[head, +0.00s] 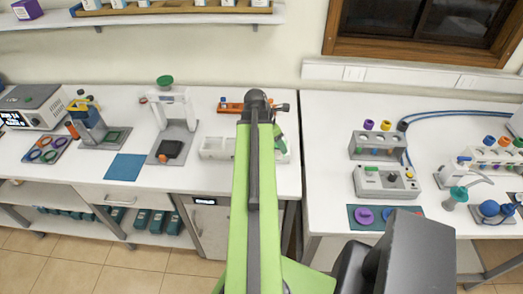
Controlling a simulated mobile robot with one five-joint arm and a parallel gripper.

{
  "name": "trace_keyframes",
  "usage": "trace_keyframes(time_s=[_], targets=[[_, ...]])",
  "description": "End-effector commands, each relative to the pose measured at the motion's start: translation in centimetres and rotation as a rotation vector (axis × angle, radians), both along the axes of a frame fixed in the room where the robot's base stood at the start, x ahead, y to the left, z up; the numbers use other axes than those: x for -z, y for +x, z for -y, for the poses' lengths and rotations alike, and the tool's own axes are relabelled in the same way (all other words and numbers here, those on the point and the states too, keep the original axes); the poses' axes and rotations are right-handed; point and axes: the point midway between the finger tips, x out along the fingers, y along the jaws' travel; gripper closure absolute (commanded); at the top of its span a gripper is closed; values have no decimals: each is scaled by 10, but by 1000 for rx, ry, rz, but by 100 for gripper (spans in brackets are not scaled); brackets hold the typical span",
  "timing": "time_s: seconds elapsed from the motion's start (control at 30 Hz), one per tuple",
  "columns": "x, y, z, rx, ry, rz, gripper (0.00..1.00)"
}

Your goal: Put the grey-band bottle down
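My green arm reaches forward over the left bench (290,180), and its dark end stands above the bench's right part. My gripper (279,108) shows only as a small dark part beside the arm's end; its fingers cannot be made out. I cannot make out a grey-band bottle in this view, nor tell whether one is in the gripper. A white compartment tray (214,149) lies on the bench, partly hidden behind the arm. A small green item (279,131) shows just right of the arm, close to the tray.
An orange rack (229,107) stands behind the tray. Left of it are a grey-based stand (172,142) and a blue mat (125,167), which is bare. The right bench holds a grey rack (376,145) and a control box (386,182). A gap separates the benches.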

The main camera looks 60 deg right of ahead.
Motion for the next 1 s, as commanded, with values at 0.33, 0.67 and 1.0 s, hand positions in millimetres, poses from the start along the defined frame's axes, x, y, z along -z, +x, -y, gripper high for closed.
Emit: trace_keyframes(time_s=[0.33,0.67,1.0], targets=[[0,-9,4,12,-1,-1,100],[3,23,92,-238,3,2,100],[20,27,104,-295,0,0,100]])
